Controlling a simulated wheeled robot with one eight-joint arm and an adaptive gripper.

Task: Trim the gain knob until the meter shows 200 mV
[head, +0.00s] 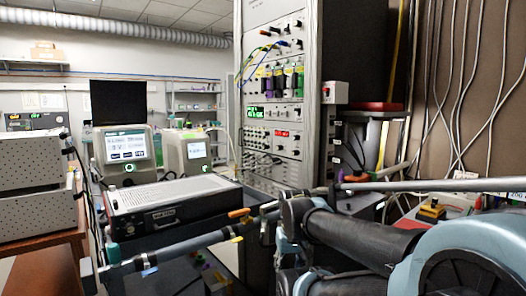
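A tall grey equipment rack (309,75) stands in the middle of the head view. It carries a small red-lit meter display (282,134) and, above and left of it, a green-lit display (256,112). The digits on both are too small to read. Several small dark knobs show on the panels, one of them near the top (285,27). I cannot tell which is the gain knob. My arm fills the lower right, with dark tubes and blue-grey joints in front of the rack's foot. I cannot make out my gripper.
A black-and-grey boxed instrument (165,203) lies left of the rack. Two light-cased units with screens (124,146) (196,151) stand behind it. Perforated white cases (30,200) are at the far left. Loose cables hang on the right wall, and a pale rod (430,185) crosses the right side.

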